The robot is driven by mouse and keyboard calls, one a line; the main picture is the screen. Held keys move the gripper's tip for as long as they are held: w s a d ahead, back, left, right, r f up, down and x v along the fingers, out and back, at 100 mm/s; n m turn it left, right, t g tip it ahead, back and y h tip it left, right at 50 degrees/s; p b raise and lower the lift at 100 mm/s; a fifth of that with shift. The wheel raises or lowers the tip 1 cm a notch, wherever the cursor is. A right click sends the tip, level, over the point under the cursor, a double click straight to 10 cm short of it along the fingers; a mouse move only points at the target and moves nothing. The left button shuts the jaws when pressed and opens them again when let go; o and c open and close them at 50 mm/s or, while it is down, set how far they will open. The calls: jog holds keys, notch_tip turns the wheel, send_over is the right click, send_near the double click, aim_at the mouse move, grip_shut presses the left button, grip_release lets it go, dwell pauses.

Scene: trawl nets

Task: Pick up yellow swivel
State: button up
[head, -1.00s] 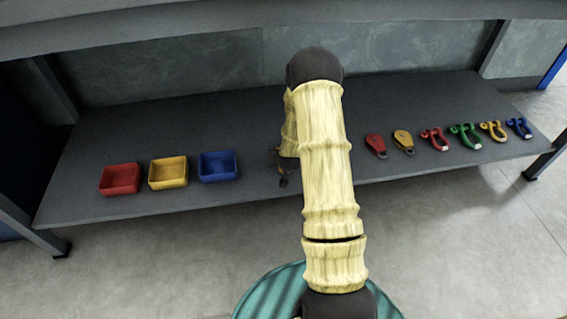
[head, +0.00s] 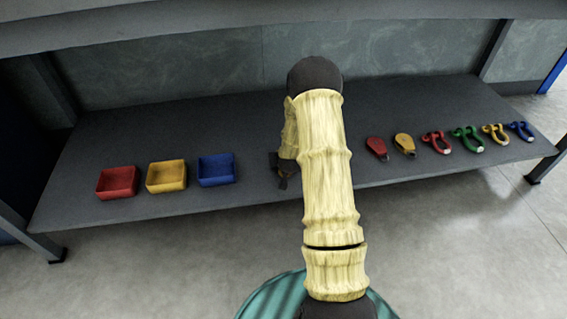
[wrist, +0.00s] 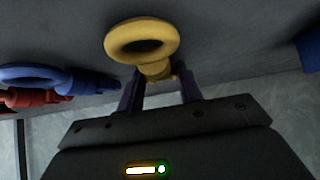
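The yellow swivel (wrist: 140,42) is large in the wrist view, with its round eye toward the camera and its narrower body partly hidden behind. My gripper (wrist: 160,78) is at it, one dark finger on each side of the body. The fingers stand apart, and firm contact on both sides does not show. In the head view my gripper (head: 284,172) is small and dark, low over the shelf, and my arm hides the swivel.
The grey shelf (head: 90,208) holds red (head: 118,183), yellow (head: 166,176) and blue (head: 216,169) trays at left. Pulley blocks (head: 404,145) and several shackles (head: 467,138) lie at right. In the wrist view, blue (wrist: 40,77) and red (wrist: 35,98) swivels lie close left of my gripper.

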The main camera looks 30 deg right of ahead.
grip_shut()
notch_tip(320, 180, up, 10)
jog(key=p, duration=0.6)
